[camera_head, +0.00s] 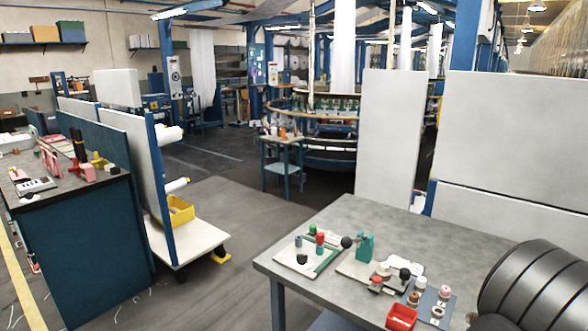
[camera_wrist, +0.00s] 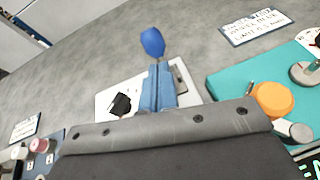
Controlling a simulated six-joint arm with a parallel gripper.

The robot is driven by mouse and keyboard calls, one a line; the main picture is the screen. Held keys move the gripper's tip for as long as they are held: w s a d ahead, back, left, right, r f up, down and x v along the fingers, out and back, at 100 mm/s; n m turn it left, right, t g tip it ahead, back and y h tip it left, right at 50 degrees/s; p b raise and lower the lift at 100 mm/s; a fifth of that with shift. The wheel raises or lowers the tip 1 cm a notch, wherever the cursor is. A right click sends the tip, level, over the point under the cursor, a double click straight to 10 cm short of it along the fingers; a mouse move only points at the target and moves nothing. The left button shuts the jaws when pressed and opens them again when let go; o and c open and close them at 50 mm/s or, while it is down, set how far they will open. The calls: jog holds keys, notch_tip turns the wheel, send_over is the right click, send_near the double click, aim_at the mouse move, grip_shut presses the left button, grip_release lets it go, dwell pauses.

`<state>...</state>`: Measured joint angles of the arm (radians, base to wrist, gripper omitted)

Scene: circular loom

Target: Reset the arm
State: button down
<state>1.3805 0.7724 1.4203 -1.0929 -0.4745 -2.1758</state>
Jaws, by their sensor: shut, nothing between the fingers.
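My gripper (camera_wrist: 165,128) shows in the wrist view as a wide dark grey body with bolts along its front edge, filling the bottom of the picture. It is shut with nothing held. Beyond its edge, a blue fixture (camera_wrist: 160,86) with a blue knob (camera_wrist: 152,42) stands on a white plate (camera_wrist: 106,96). The gripper hides the fixture's lower part. I cannot tell whether they touch. I cannot make out the gripper in the head view.
The grey worktable (camera_head: 345,215) bears a green fixture (camera_head: 365,246), a red bin (camera_head: 401,317) and several small parts. Its back left is clear. In the wrist view, an orange cylinder (camera_wrist: 273,99) stands on a teal board (camera_wrist: 232,82) at right, near a label card (camera_wrist: 254,26).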

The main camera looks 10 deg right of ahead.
notch_tip(320, 180, up, 13)
jog(key=a, duration=0.2)
jog(key=d+f, duration=0.1)
jog(key=f, duration=0.3)
jog(key=d+f, duration=0.1)
jog(key=f, duration=0.7)
jog(key=shift+w+d+f, duration=0.1)
jog(key=shift+w+d, duration=0.3)
jog(key=s+a+f, duration=0.4)
jog(key=a, duration=0.1)
jog(key=shift+s+a+f, duration=0.1)
jog(key=shift+s+f, duration=0.05)
jog(key=v, duration=1)
jog(key=shift+a, duration=0.15)
